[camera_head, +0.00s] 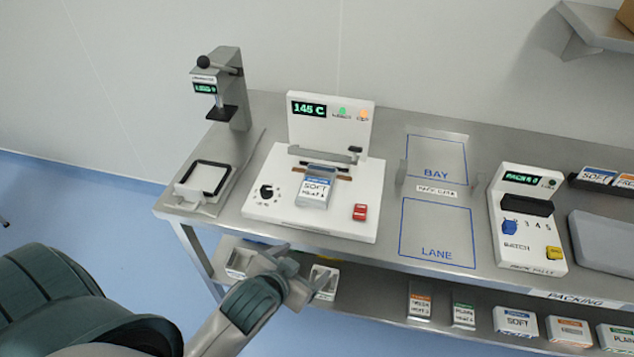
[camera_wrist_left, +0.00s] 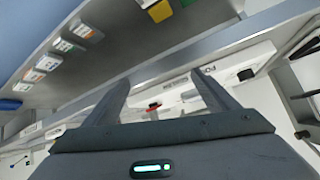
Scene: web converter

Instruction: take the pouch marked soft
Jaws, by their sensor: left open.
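A pouch marked SOFT (camera_head: 314,190), with a blue band on a white and grey body, lies on the white sealing machine (camera_head: 270,215), its upper end at the brown strip under the grey bar. My left gripper (camera_head: 306,281) is in front of the table's front edge, below and apart from the pouch. In the left wrist view the two fingers of my left gripper (camera_wrist_left: 160,92) are spread with nothing between them. The pouch cannot be made out clearly in that view. My right gripper is not in view.
A grey press (camera_head: 233,90) stands at the left end of the steel table. Blue-outlined BAY (camera_head: 437,158) and LANE (camera_head: 437,230) areas are empty. A batch unit (camera_head: 527,225) stands at the right. The lower shelf holds several packs, including another SOFT box (camera_head: 515,322).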

